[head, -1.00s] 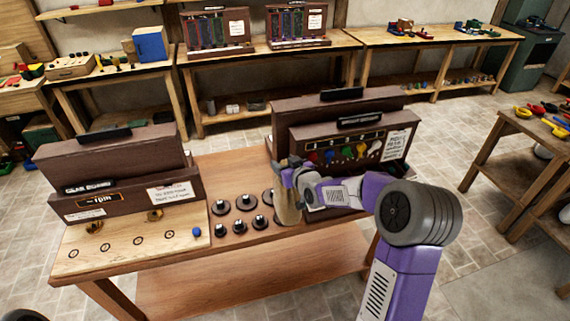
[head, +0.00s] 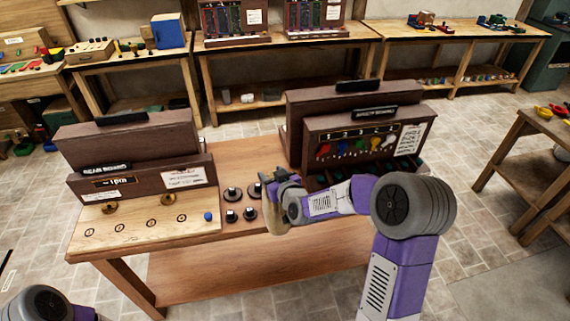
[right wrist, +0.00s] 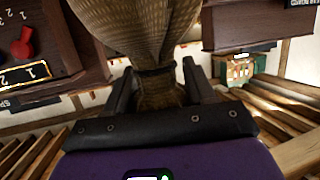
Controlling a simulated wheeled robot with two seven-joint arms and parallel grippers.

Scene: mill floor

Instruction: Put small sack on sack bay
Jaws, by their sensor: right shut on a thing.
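The small tan sack (head: 275,222) hangs from my right gripper (head: 273,188) near the front edge of the wooden table, beside the dark weights. The right gripper is shut on the sack's gathered neck. In the right wrist view the woven sack (right wrist: 137,28) fills the upper middle, its neck pinched between the dark fingers (right wrist: 158,88). Part of my left arm shows at the lower left of the head view, but its gripper is out of frame. I cannot pick out a sack bay in either view.
Tiled floor is open between the benches.

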